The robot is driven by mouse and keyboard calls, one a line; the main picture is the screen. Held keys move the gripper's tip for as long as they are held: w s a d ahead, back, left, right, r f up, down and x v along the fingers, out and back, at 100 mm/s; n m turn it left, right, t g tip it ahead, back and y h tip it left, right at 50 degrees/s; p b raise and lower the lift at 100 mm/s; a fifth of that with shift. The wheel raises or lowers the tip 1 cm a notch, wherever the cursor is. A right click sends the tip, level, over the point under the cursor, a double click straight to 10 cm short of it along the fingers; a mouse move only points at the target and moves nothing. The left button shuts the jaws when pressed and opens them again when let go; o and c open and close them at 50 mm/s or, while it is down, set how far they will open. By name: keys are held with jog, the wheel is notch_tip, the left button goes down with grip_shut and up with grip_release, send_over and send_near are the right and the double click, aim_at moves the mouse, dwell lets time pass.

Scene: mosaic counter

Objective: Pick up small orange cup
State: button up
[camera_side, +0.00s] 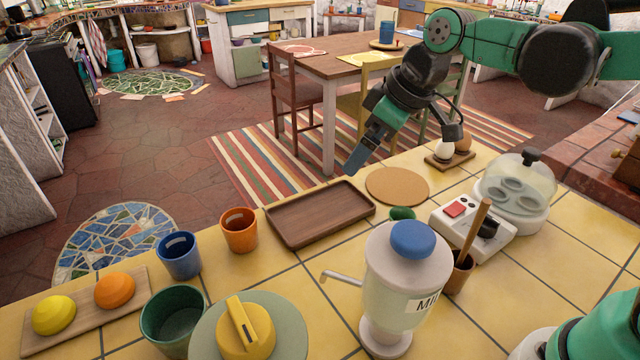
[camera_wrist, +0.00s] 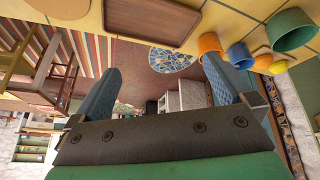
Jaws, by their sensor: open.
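The small orange cup (camera_side: 239,230) stands upright on the yellow tiled counter in the side view, between the blue cup and the brown tray. In the wrist view the orange cup (camera_wrist: 209,44) shows at the upper right, beyond the right finger. My gripper (camera_side: 362,158) hangs above the back edge of the counter, behind the tray and well to the right of the orange cup. In the wrist view its two blue fingers (camera_wrist: 166,88) are spread wide with nothing between them.
A blue cup (camera_side: 179,255) stands close left of the orange cup, and a larger green cup (camera_side: 173,318) is nearer the camera. An empty brown tray (camera_side: 320,213) lies to the right. A milk dispenser (camera_side: 405,275) and a board with yellow and orange domes (camera_side: 80,318) also stand there.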

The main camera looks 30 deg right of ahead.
jog(key=w+a+f+n+g+y, duration=0.2)
jog(key=w+a+f+n+g, duration=0.1)
jog(key=w+a+n, duration=0.45)
jog(key=n+g, duration=0.2)
jog(key=n, duration=0.3)
send_near(231, 247)
jog(key=shift+w+d+f+y, duration=0.35)
jog(key=shift+w+f, duration=0.1)
jog(key=shift+f, duration=0.3)
jog(key=shift+x, duration=2.9)
jog(key=c, duration=1.3)
jog(key=shift+r, duration=0.1)
